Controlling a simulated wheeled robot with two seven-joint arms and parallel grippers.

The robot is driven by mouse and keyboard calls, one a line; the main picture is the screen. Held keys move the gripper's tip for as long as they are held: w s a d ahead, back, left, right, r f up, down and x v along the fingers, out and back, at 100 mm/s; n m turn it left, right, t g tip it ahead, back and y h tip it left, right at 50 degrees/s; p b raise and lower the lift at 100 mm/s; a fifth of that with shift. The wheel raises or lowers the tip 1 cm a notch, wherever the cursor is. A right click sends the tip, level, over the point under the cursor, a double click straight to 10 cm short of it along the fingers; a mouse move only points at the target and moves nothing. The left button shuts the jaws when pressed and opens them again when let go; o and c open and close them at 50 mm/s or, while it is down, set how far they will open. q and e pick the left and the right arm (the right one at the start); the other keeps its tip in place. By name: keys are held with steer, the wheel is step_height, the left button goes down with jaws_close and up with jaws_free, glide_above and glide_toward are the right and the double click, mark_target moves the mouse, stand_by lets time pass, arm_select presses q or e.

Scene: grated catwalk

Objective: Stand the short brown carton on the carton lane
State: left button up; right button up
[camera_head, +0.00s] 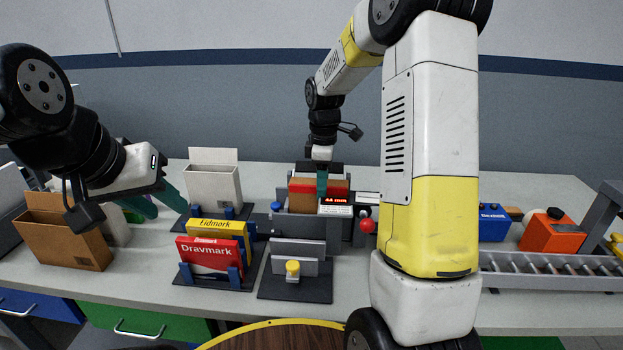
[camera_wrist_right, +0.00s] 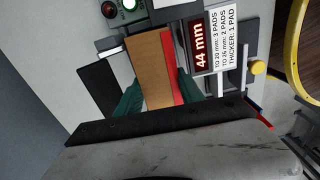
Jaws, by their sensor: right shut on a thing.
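In the right wrist view the brown carton (camera_wrist_right: 147,75) and red strip (camera_wrist_right: 174,70) lie side by side between green fingers. My right gripper (camera_head: 321,182) reaches down from above and is shut on this carton; its fingers also show in the right wrist view (camera_wrist_right: 158,97). My left gripper (camera_head: 161,204) is open and empty, above the table at the left. A grey roller lane (camera_head: 545,272) runs along the right; I cannot tell whether it is the carton lane.
The gauge display (camera_head: 336,200) reads 44 mm. A red Dravmark box (camera_head: 208,254) and yellow Eidmark box (camera_head: 217,228) stand in blue-posted holders. A white carton (camera_head: 213,182), open brown box (camera_head: 62,242), yellow-knobbed clamp (camera_head: 292,268) and orange unit (camera_head: 551,232) stand around.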

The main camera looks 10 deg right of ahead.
steer(key=shift+f, duration=0.15)
stand_by(0.5)
steer(key=o, duration=1.5)
steer(key=shift+c, duration=0.2)
